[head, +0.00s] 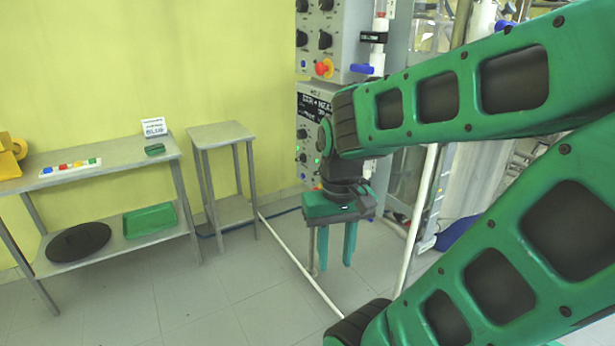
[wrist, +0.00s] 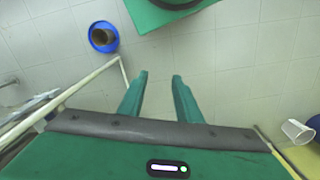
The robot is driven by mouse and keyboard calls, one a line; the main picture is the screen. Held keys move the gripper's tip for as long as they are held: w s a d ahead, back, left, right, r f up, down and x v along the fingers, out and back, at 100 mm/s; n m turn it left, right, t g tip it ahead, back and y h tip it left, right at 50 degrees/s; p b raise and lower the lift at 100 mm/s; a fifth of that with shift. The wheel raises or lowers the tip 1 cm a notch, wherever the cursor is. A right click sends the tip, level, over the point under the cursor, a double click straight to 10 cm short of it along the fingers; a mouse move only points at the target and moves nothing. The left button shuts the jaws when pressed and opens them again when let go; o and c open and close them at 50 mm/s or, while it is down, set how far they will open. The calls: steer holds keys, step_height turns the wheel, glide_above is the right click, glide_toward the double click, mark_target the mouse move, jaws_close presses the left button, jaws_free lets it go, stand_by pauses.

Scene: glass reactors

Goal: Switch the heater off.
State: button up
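The grey control cabinet with dark knobs (head: 325,40) stands against the wall in the head view. A lower panel (head: 310,110) has a dark labelled display, more knobs and small lit green lights; my arm hides part of it. I cannot tell which control is the heater's. My gripper (head: 335,262) hangs in front of the lower panel, pointing down. Its two green fingers are apart with nothing between them. In the wrist view the fingers (wrist: 160,78) are also apart above the tiled floor.
A red knob on yellow (head: 323,68) sits on the upper panel. White frame bars (head: 415,215) run beside and below my gripper. A small grey table (head: 222,133) and a longer bench (head: 100,160) stand left. A blue container (wrist: 103,37) is on the floor.

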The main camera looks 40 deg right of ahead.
steer(key=o, duration=0.7)
steer(key=shift+s+d+r, duration=0.15)
steer(key=shift+d+r, duration=0.25)
steer(key=w+d+f+m+g+h, duration=0.2)
steer(key=w+d+m+h, duration=0.15)
steer(key=w+d, duration=0.55)
steer(key=m+g+h, duration=0.2)
steer(key=m+h, duration=0.3)
steer(key=h, duration=0.9)
glide_toward(316, 173)
steer(key=x, duration=0.8)
steer(key=shift+f, duration=0.1)
